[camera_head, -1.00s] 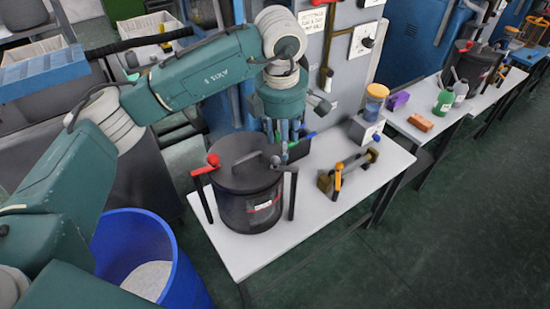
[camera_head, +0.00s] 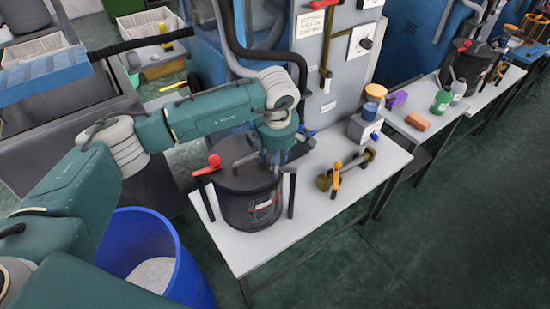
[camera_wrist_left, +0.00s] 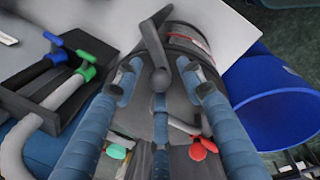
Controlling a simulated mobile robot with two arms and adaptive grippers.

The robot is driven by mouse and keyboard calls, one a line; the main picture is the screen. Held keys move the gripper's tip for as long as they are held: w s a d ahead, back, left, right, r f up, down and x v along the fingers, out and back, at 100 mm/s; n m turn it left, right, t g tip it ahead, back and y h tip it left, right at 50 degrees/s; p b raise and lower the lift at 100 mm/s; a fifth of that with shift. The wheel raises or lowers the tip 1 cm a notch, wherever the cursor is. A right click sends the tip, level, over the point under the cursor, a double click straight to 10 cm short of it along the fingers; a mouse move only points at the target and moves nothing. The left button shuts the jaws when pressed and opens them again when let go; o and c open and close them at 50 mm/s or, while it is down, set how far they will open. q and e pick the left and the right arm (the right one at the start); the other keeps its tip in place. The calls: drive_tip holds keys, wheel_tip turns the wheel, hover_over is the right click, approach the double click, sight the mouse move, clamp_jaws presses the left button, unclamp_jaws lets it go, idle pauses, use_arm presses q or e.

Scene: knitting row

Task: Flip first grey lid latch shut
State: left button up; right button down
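The near dark pot (camera_head: 250,205) stands on the white table with its lid on. A grey latch (camera_head: 290,170) sits at the lid's right edge, with a dark lever hanging down the pot's side. A red latch (camera_head: 214,161) is at the left edge. My left gripper (camera_head: 274,168) points down at the lid's right side, close by the grey latch. In the left wrist view its two fingers (camera_wrist_left: 158,78) are spread apart, with a grey lever (camera_wrist_left: 152,45) and its round hub between them. Contact cannot be told. My right gripper is in neither view.
A blue bin (camera_head: 150,250) stands left of the table. A brass-coloured fixture (camera_head: 345,170) lies right of the pot. Dark hoses and a grey panel (camera_head: 335,75) stand behind. A holder with blue and green handles (camera_wrist_left: 60,85) is beside the pot. A second pot (camera_head: 468,62) is farther off.

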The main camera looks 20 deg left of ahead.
use_arm(q)
drive_tip(key=shift+c, duration=0.3)
clamp_jaws()
drive_tip(key=m+b, duration=0.1)
drive_tip(key=b, duration=0.1)
drive_tip(key=w+m+b, duration=0.1)
drive_tip(key=shift+w+a+f+b, duration=0.1)
drive_tip(key=shift+f+b, duration=0.15)
drive_tip(key=shift+b, duration=0.15)
drive_tip(key=shift+w+r+m+b, duration=0.15)
drive_tip(key=shift+r+m+b, duration=0.05)
drive_tip(key=shift+m+b, duration=0.2)
drive_tip(key=shift+r+h, duration=0.15)
drive_tip(key=shift+h, duration=0.15)
drive_tip(key=shift+o, duration=0.3)
unclamp_jaws()
